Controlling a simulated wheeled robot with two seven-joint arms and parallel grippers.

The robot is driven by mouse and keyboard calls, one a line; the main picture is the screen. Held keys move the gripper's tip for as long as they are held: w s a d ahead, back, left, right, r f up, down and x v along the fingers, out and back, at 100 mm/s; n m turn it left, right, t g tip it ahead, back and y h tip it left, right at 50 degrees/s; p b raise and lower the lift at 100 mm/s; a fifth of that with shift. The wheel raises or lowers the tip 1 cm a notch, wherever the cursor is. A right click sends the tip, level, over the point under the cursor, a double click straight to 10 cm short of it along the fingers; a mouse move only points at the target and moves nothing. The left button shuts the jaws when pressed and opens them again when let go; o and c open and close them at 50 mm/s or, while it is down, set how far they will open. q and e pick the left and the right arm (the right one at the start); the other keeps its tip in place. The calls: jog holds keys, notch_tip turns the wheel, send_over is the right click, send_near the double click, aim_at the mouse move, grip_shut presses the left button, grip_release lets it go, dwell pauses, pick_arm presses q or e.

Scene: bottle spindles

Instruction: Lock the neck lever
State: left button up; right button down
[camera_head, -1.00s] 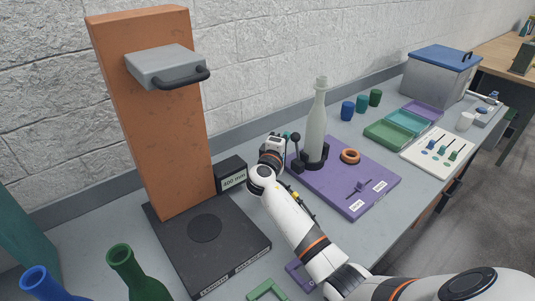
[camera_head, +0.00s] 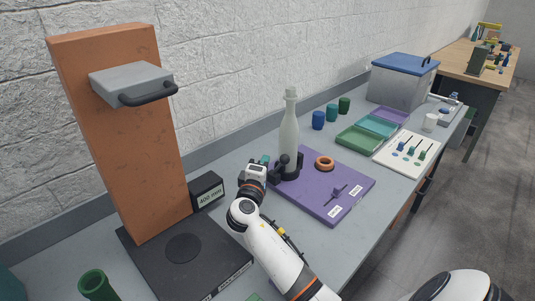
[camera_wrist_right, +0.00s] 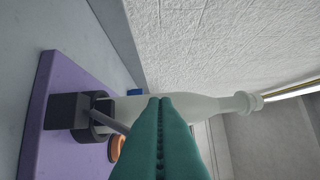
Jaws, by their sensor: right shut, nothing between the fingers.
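A pale bottle (camera_head: 289,135) stands upright on a purple board (camera_head: 325,200), its foot in a black clamp (camera_head: 288,174). A dark lever (camera_head: 284,161) with a rounded end shows low in front of the bottle. In the right wrist view, the lever's grey rod (camera_wrist_right: 113,123) leaves the black clamp (camera_wrist_right: 98,116) and passes behind my fingers, which hide its end. My right gripper (camera_head: 266,160), with teal fingers (camera_wrist_right: 160,102), is shut and empty just left of the clamp. Whether it touches the lever is unclear. My left gripper is out of view.
An orange ring (camera_head: 324,163) and a small purple handle (camera_head: 337,192) are on the board. A black block marked 400 mm (camera_head: 208,193) and an orange column (camera_head: 120,140) stand left. Cups (camera_head: 332,113), trays (camera_head: 360,140) and a blue-lidded box (camera_head: 400,85) stand farther back.

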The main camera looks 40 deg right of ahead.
jog(key=v, duration=0.7)
jog(key=shift+a, duration=0.25)
jog(key=shift+s, duration=0.15)
jog(key=shift+r, duration=0.1)
